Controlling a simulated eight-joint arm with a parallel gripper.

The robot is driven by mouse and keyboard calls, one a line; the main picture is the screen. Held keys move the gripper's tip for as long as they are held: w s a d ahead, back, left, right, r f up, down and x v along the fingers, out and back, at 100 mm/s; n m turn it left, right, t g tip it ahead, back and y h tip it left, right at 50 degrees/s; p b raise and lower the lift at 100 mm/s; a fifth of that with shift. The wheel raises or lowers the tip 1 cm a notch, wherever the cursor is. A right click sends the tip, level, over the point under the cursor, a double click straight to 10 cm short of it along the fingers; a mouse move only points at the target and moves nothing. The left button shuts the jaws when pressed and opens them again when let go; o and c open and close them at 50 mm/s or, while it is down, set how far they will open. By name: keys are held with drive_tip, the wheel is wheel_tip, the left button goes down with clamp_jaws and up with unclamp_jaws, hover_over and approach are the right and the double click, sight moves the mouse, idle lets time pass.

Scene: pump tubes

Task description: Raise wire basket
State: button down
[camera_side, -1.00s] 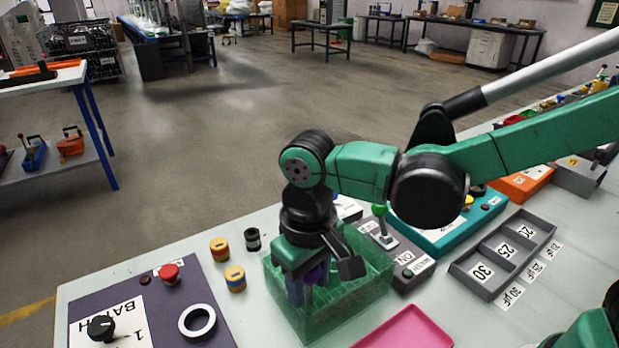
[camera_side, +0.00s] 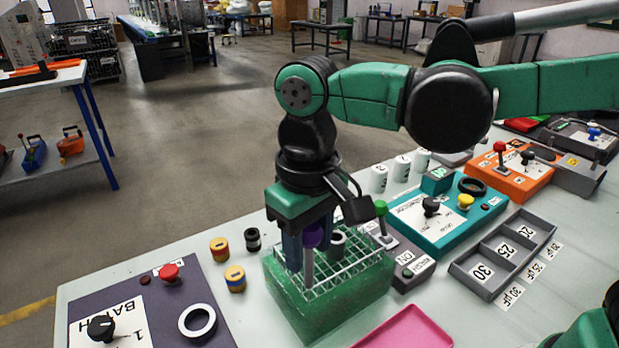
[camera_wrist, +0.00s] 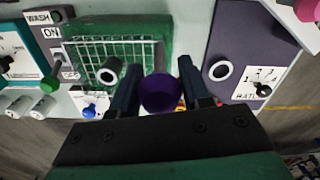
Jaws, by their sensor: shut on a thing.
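The wire basket (camera_side: 350,262) is a white wire grid at the top of the green tank (camera_side: 335,308). In the wrist view, its grid (camera_wrist: 135,52) lies left of my fingers. A purple knob (camera_side: 314,236) tops a grey post on the basket's near-left side. My gripper (camera_side: 308,250) points down, with its fingers shut on this purple knob; the wrist view shows the knob (camera_wrist: 160,92) between them. The basket's underside is hidden in the tank.
A pink tray (camera_side: 408,330) lies in front. Yellow and black cylinders (camera_side: 235,278) stand left of the tank.

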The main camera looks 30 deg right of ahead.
drive_tip(key=shift+c, duration=2.4)
unclamp_jaws()
drive_tip(key=shift+r, duration=2.85)
